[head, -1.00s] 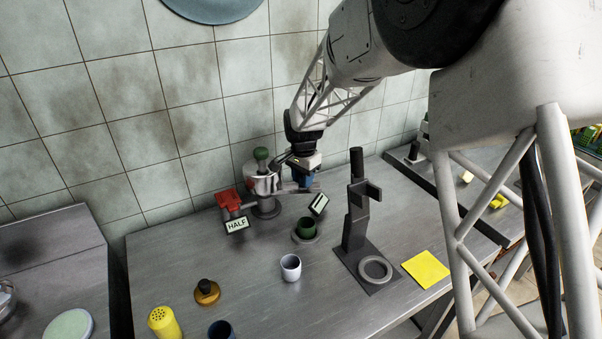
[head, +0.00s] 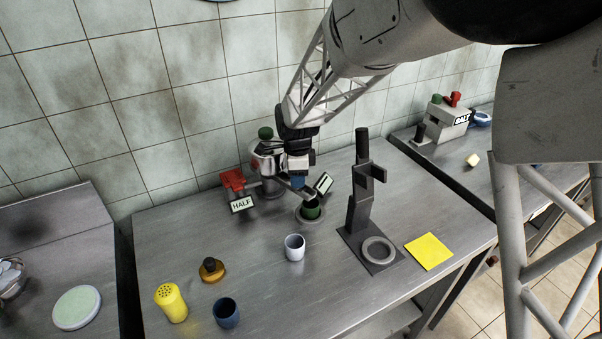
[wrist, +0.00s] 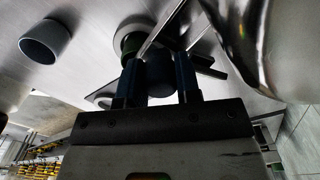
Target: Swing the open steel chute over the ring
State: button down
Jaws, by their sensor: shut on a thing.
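A steel vessel (head: 265,158) with a green knob on top stands near the back wall. A thin steel chute (head: 284,182) reaches from its side, angled toward the front right. My gripper (head: 299,181) has blue fingers, shut on a dark piece at the chute, which shows between the fingers in the wrist view (wrist: 160,76). A grey ring (head: 300,219) lies on the table with a green cup (head: 311,210) in it. The chute's end is close to the cup; the wrist view shows steel strips beside the cup (wrist: 128,42). Whether it is directly above is hidden.
A tilted sign (head: 323,184) is by the cup. A dark stand (head: 362,200) with another ring (head: 378,250) is at right.

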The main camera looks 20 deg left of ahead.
jog(key=shift+s+a, duration=0.15)
dwell(0.3)
jog(key=c, duration=0.8)
grip_release()
jog(key=shift+r, duration=0.15)
jog(key=shift+r, duration=3.8)
